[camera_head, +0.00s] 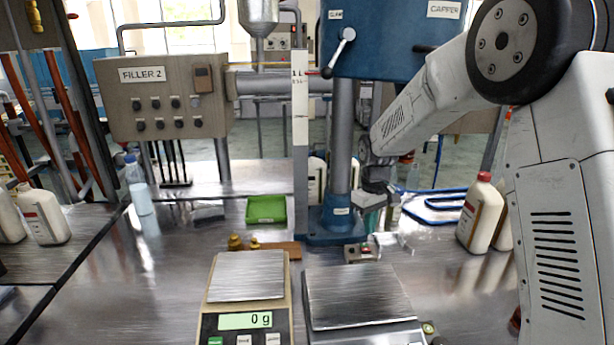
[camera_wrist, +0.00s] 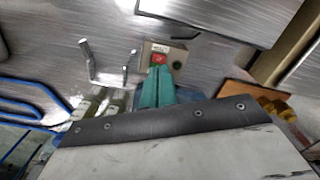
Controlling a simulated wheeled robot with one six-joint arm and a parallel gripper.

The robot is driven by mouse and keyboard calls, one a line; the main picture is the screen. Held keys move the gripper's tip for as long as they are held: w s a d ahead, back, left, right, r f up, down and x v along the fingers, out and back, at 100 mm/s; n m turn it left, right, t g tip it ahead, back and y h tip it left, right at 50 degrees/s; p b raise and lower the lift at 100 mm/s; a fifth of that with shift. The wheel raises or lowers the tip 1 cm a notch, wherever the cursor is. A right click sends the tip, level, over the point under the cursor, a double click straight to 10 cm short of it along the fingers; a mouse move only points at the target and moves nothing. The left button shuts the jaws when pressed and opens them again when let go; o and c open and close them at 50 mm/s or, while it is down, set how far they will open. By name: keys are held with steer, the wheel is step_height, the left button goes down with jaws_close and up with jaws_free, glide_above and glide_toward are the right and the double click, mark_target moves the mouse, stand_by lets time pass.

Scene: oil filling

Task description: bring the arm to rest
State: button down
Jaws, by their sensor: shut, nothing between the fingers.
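My gripper (camera_wrist: 157,74) shows in the wrist view as two green fingers pressed together with nothing between them. They point toward a small box with a red button (camera_wrist: 158,58). In the head view my gripper (camera_head: 371,205) hangs down at the end of my pale arm, just right of the blue capper column, over the steel table. The arm reaches in from the right side and bends downward. The fingertips look apart from the table; their exact height is hard to tell.
Two scales stand at the front: the left one (camera_head: 246,278) reads 0 g, the right one (camera_head: 358,297) is empty. The capper column (camera_head: 341,150) is close left of my gripper. White bottles (camera_head: 481,212) stand at right. A green tray (camera_head: 266,209) and brass weights (camera_head: 236,242) lie behind the scales.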

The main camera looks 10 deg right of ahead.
steer(key=s+d+r+m, duration=0.1)
steer(key=s+r, duration=0.4)
steer(key=s, duration=0.8)
steer(key=s+d+r+m+t, duration=0.1)
steer(key=s+r, duration=0.4)
steer(key=s, duration=0.8)
steer(key=s+d+r+m, duration=0.1)
steer(key=s+r+m, duration=0.2)
steer(key=s, duration=1)
step_height(320, 180, up, 2)
steer(key=shift+r+t, duration=0.15)
steer(key=shift+t, duration=0.25)
